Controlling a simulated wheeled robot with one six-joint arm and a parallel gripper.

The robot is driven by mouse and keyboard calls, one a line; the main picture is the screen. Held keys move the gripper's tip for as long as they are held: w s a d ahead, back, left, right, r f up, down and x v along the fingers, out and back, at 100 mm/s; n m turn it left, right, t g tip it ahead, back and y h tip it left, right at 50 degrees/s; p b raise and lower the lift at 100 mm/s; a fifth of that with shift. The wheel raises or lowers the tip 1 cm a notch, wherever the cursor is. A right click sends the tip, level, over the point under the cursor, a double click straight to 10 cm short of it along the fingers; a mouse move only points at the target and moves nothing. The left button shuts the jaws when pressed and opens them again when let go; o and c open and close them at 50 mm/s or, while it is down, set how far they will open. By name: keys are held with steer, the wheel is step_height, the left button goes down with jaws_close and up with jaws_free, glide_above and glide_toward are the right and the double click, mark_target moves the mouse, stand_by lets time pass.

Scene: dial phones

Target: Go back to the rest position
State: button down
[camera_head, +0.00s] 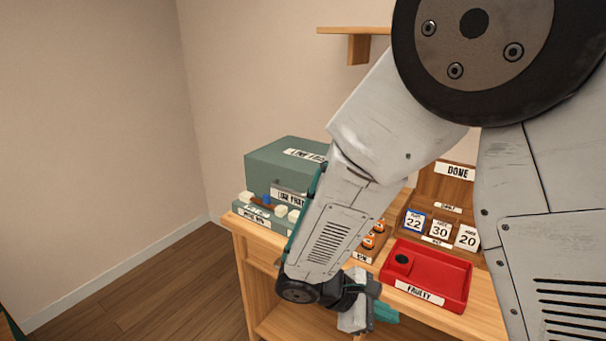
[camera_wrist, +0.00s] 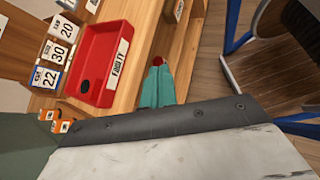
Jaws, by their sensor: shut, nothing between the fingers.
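My gripper (camera_head: 385,312) is at the front edge of the wooden desk (camera_head: 245,236), just in front of the red tray. Its teal fingers show in the wrist view (camera_wrist: 156,84), close together with nothing seen between them. My arm hides part of the desk's middle in the head view.
Small orange things (camera_head: 372,240) and a green box (camera_head: 270,165) stand left. A chair (camera_wrist: 262,75) shows in the wrist view.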

steer(key=s+d+r+m+y, duration=0.5)
steer(key=s+r+m, duration=0.2)
steer(key=r, duration=0.3)
steer(key=s+d+r+m+t+y, duration=0.1)
steer(key=s+d+r+m+y, duration=0.4)
steer(key=r, duration=0.5)
steer(key=s+m+y, duration=0.1)
steer(key=s+m, duration=0.1)
steer(key=s, duration=0.1)
steer(key=shift+s+m, duration=0.15)
steer(key=shift+m, duration=0.25)
steer(key=shift+d+r, duration=0.1)
